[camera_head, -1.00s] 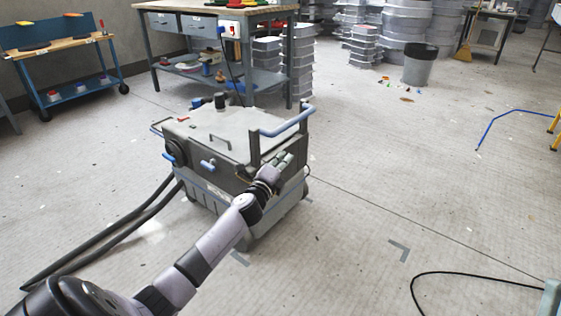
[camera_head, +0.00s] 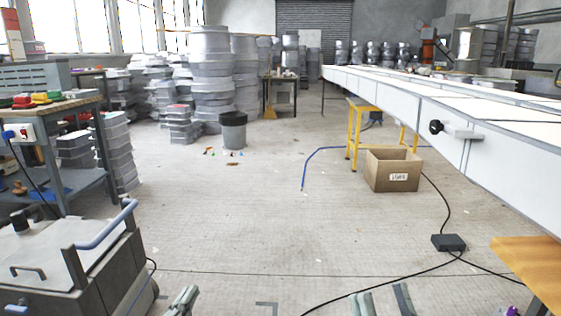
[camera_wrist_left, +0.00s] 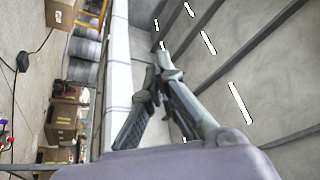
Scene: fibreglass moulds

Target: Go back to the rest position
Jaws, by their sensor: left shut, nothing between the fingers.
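My left gripper (camera_head: 184,299) shows at the bottom edge of the head view, right of the grey machine with the blue handle. Its fingers also show in the left wrist view (camera_wrist_left: 158,66), where they come together with nothing between them. My right gripper (camera_head: 382,300) shows at the bottom edge, right of the left one. Its two fingers stand apart with only floor between them. Both arms are mostly below the head view.
The grey machine (camera_head: 60,268) stands close at lower left. A wooden tabletop (camera_head: 532,262) juts in at right. A cardboard box (camera_head: 392,171), a black cable box (camera_head: 448,243) and loose cables lie on the floor ahead.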

